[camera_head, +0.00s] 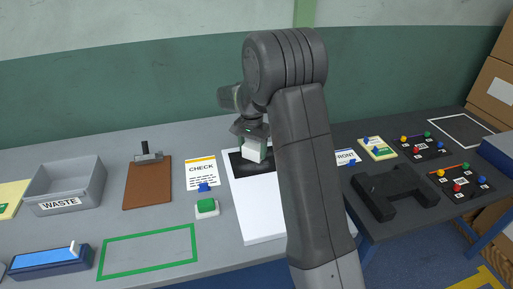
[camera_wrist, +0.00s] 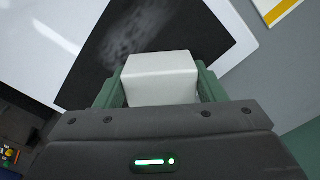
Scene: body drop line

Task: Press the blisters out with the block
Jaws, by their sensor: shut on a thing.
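My gripper (camera_head: 250,134) points down over the far end of the white panel (camera_head: 258,212) and is shut on a white block (camera_head: 255,151). In the wrist view the block (camera_wrist: 161,76) sits between the green fingers of my gripper (camera_wrist: 160,92). A black film (camera_head: 238,164) covers the far end of the panel. In the wrist view the film (camera_wrist: 108,52) shows a pale mottled patch, perhaps the blisters, just beyond the block. The block hides part of the film. I cannot tell whether the block touches it. My arm hides the panel's right side.
Left of the panel are a CHECK card (camera_head: 201,172), a green button (camera_head: 207,206), a brown board (camera_head: 148,187) with a handled tool, and a grey WASTE bin (camera_head: 66,186). A green outlined area (camera_head: 148,252) is empty. A black fixture (camera_head: 390,190) stands right of my arm.

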